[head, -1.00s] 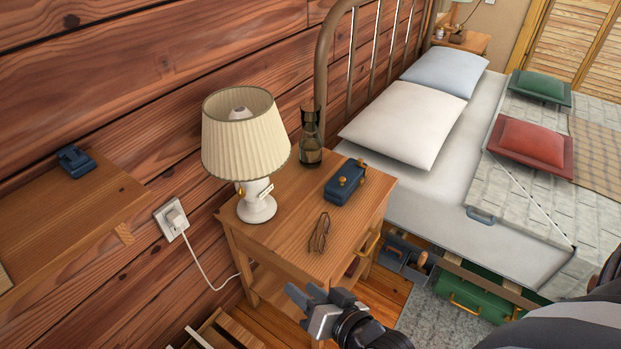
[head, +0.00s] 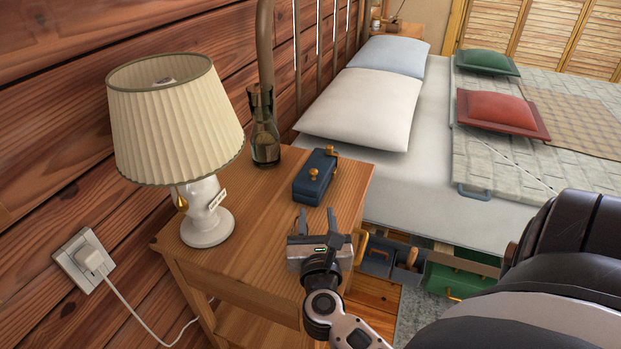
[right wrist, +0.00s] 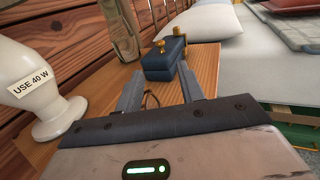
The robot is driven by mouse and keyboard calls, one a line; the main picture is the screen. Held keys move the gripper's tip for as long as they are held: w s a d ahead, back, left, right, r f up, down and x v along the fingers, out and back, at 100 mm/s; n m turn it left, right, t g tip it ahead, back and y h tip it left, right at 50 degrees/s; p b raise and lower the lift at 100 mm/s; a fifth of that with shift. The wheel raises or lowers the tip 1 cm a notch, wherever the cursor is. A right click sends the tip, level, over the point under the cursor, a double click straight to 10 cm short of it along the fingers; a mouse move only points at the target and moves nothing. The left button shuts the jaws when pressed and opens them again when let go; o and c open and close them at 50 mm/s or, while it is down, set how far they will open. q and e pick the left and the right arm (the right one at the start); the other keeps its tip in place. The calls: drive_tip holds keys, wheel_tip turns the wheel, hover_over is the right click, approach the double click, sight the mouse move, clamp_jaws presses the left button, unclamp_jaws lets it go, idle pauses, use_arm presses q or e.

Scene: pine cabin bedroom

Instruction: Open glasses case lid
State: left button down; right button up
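The glasses case (head: 314,178) is a dark blue box with brass knobs, standing on the wooden nightstand (head: 262,222). Its lid looks shut. It also shows in the right wrist view (right wrist: 162,65), beyond my fingertips. My right gripper (head: 317,218) is open and empty, on the near side of the case and apart from it. In the right wrist view its two fingers (right wrist: 159,84) are spread, pointing towards the case. My left gripper is not in view.
A lamp with a pleated shade (head: 172,118) stands left of the case. A dark glass carafe (head: 264,128) stands behind it by the wall. The bed with pillows (head: 362,108) is to the right.

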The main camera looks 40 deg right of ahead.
sight(314, 170)
drive_tip(key=x, duration=1.5)
drive_tip(key=shift+w+d, duration=0.15)
drive_tip(key=shift+w, duration=0.1)
clamp_jaws()
drive_tip(key=shift+r, duration=0.1)
